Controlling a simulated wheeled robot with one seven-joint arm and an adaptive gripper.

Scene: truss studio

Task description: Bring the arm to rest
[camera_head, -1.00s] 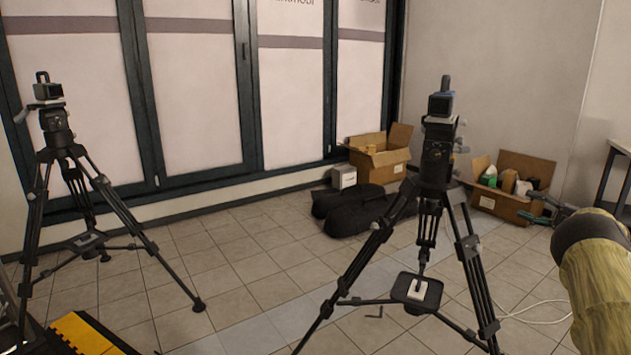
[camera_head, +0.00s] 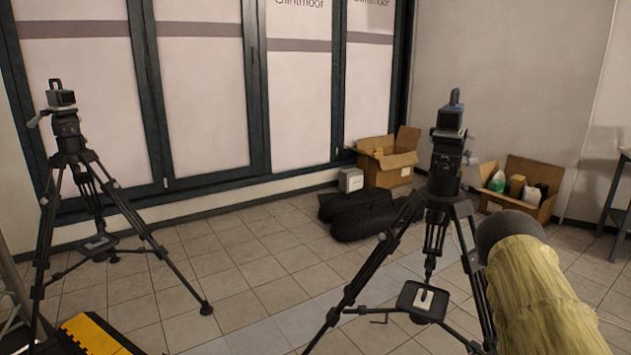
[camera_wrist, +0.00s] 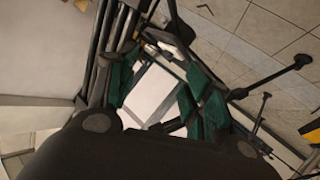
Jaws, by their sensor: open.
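My arm, in a yellow-green sleeve with a dark rounded joint, shows at the lower right of the head view. My gripper is out of sight there, hidden behind or beyond the arm. In the wrist view my gripper (camera_wrist: 160,95) has its green-padded fingers spread apart. White flat surfaces show between them; I cannot tell what these belong to or how far off they are. Nothing is clearly held.
A camera tripod (camera_head: 440,190) stands close, left of my arm. Another tripod (camera_head: 70,150) stands at the left. Open cardboard boxes (camera_head: 388,160) (camera_head: 522,185) and black bags (camera_head: 365,215) lie by the wall. The tiled floor between the tripods is clear.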

